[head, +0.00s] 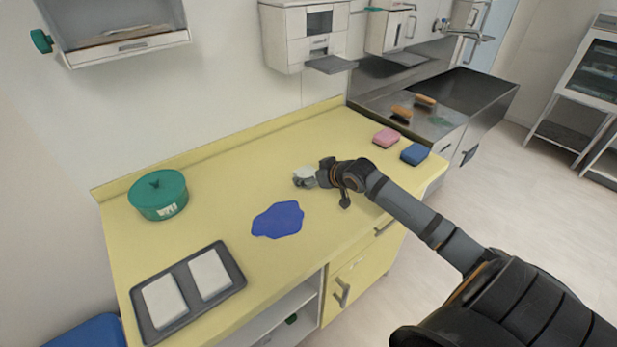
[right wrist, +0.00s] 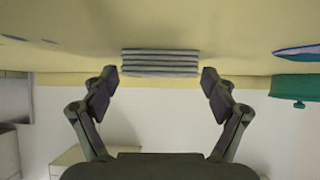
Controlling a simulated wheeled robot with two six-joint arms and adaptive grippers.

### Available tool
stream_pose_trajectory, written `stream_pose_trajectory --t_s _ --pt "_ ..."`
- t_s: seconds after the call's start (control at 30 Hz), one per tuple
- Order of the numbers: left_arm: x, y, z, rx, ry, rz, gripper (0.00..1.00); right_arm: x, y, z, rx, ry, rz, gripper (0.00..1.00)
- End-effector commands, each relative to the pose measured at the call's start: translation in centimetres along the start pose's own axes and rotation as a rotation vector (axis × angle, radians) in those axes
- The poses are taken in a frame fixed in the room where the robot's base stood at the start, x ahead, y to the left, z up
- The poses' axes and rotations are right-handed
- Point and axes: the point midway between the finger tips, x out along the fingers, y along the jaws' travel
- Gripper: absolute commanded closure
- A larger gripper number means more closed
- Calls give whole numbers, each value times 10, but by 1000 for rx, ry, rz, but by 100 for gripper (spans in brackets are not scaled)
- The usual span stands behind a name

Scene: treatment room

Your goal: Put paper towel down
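A folded white paper towel (head: 304,175) is on the yellow counter near its middle, right at the tip of my right gripper (head: 322,174). In the right wrist view the towel (right wrist: 160,63) shows as a grey-white layered stack against the counter surface. The fingers of my right gripper (right wrist: 159,78) are spread on either side of it, with a small gap at each side. It seems to rest on the counter. My left gripper is not in view.
A blue spill (head: 277,219) lies left of the towel. A dark tray (head: 192,290) with two white pads and a green round container (head: 158,195) stand on the left. Pink (head: 386,138) and blue (head: 415,154) sponges lie at the right, near the sink (head: 465,92).

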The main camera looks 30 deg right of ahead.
Motion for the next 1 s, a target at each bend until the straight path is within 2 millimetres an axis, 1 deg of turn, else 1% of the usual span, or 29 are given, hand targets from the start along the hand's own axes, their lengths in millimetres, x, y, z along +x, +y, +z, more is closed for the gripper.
stream_pose_trajectory --t_s 0.03,0.2,0.23,0.27,0.37,0.4,0.6,0.77,0.87,1.0 --pt "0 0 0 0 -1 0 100 0 0 0 0 0 0 24" --pt "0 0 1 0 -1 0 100 0 0 0 0 0 0 47" --pt "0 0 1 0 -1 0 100 0 0 0 0 0 0 51" --pt "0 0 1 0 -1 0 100 0 0 0 0 0 0 53" --pt "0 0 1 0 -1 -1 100 0 0 0 0 0 0 53" --pt "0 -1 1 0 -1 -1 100 0 0 0 0 0 0 56" --pt "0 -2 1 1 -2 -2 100 0 0 0 0 0 0 56" --pt "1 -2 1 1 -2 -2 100 -6 1 -10 -3 2 1 56" --pt "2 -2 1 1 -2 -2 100 -18 1 -26 -6 4 2 56" --pt "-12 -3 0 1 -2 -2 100 -50 -7 -38 -15 -6 4 56"
